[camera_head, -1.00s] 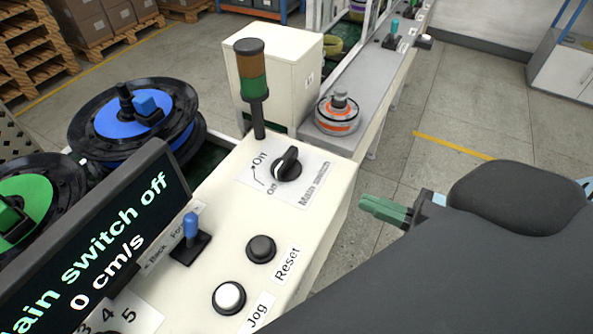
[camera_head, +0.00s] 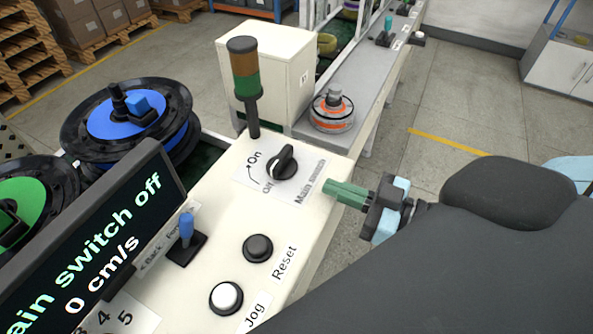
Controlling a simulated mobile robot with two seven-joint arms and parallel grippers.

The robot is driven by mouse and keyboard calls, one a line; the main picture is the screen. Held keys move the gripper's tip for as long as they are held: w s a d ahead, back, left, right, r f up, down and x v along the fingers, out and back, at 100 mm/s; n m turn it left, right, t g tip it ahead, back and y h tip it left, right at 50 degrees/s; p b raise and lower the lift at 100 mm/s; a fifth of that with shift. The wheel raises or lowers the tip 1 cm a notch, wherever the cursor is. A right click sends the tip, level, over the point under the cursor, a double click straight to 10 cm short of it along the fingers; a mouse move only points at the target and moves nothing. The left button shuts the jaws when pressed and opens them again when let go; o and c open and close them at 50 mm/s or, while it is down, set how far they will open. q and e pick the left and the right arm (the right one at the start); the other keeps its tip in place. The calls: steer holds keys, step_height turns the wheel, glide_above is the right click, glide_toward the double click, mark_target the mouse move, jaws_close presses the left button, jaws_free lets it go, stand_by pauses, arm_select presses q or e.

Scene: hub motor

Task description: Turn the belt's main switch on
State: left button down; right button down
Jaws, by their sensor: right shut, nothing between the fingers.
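The main switch (camera_head: 283,163) is a black rotary knob on a white plate on the cream control panel (camera_head: 224,221). "On" and "Off" are printed beside it with a curved arrow. The tilted display (camera_head: 95,250) reads "main switch off" and "0 cm/s". My right gripper (camera_head: 328,190) has green fingers, shut and empty. It is at the panel's right edge, to the right of the knob and apart from it, by the "Main switch" label. My left gripper is not in view.
A green and amber signal tower (camera_head: 246,80) stands just behind the knob. A blue-handled lever (camera_head: 187,235), a black Reset button (camera_head: 257,248) and a white Jog button (camera_head: 226,298) are nearer.

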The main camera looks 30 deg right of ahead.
mark_target(281, 167)
steer(key=x, duration=0.7)
steer(key=shift+r+p, duration=0.1)
steer(key=shift+p, duration=0.25)
steer(key=shift+w+a, duration=0.25)
steer(key=shift+w, duration=0.2)
